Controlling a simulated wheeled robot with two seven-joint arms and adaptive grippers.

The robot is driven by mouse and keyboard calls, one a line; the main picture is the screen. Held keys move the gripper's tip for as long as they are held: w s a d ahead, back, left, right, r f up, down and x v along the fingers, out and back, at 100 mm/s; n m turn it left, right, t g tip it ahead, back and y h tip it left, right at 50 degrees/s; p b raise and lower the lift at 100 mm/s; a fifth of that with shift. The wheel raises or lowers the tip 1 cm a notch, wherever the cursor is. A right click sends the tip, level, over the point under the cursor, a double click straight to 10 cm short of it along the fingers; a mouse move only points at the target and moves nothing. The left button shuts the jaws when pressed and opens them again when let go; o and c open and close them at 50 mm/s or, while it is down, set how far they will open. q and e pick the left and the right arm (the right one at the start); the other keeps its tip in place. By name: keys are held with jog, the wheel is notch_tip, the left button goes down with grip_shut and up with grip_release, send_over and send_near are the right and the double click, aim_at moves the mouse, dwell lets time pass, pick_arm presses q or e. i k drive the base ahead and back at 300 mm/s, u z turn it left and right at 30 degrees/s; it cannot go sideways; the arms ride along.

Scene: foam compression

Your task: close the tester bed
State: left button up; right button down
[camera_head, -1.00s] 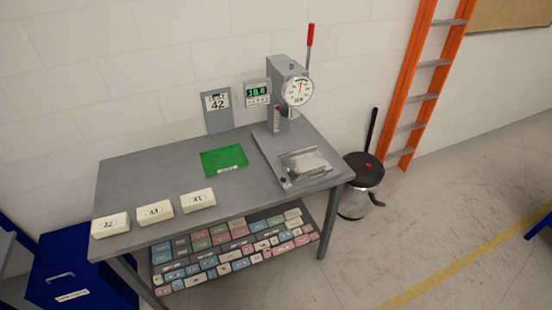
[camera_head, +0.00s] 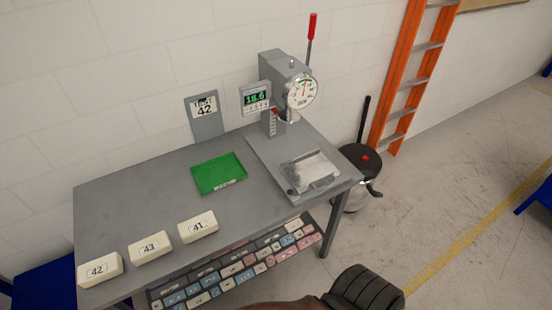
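The tester (camera_head: 285,75) stands at the back right of the grey table, with a round dial (camera_head: 301,93) and a red-tipped lever (camera_head: 312,28) pointing up. Its bed (camera_head: 312,170), a shiny metal plate in a shallow frame, sits on the front part of the tester's base plate (camera_head: 268,150), forward of the column and dial. I see no foam block on the bed. Neither gripper is identifiable in view. A dark ribbed part (camera_head: 366,290) and a brown part at the bottom edge look like my own arm; they are apart from the tester.
Cream blocks 42 (camera_head: 100,269), 43 (camera_head: 150,247) and 41 (camera_head: 198,226) lie along the table's front left. A green tray (camera_head: 218,173) lies mid-table. A display (camera_head: 255,98) reads about 18.6. A card marked 42 (camera_head: 205,112) stands behind. A bin (camera_head: 360,165) stands right of the table.

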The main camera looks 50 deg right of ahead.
aim_at(312, 170)
jog(key=z, duration=0.3)
jog(key=i, duration=0.65)
jog(key=z, duration=0.5)
